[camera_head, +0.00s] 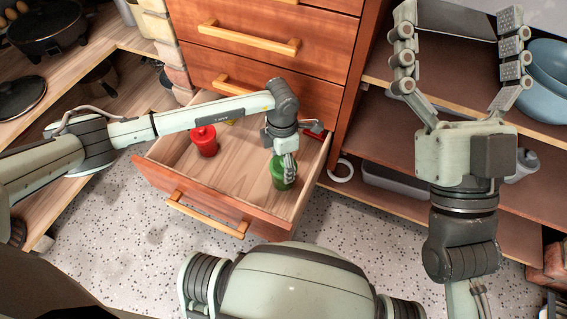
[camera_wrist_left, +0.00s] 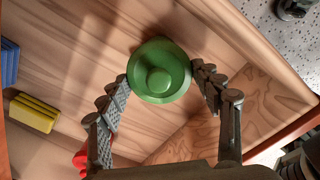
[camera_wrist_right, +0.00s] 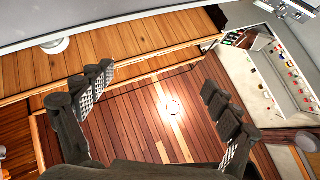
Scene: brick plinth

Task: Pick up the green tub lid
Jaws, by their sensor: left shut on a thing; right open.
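The green tub (camera_head: 281,178) stands in the open drawer near its right side in the head view. Its round green lid (camera_wrist_left: 172,87) with a central knob is seen from above in the left wrist view. My left gripper (camera_head: 289,157) points down over the tub, with one finger at each side of the lid, shut on it. The gripper hides part of the lid in the head view, and I cannot tell whether lid and tub are apart. My right gripper (camera_head: 457,14) is raised at the right, open and empty, away from the drawer.
The drawer (camera_head: 190,184) also holds a red lidded tub (camera_head: 203,141), a yellow block (camera_wrist_left: 36,112) and a blue block (camera_wrist_left: 9,62). Shelves (camera_head: 390,130) stand at the right with blue bowls (camera_head: 545,85). A pan (camera_head: 45,25) sits on the left counter.

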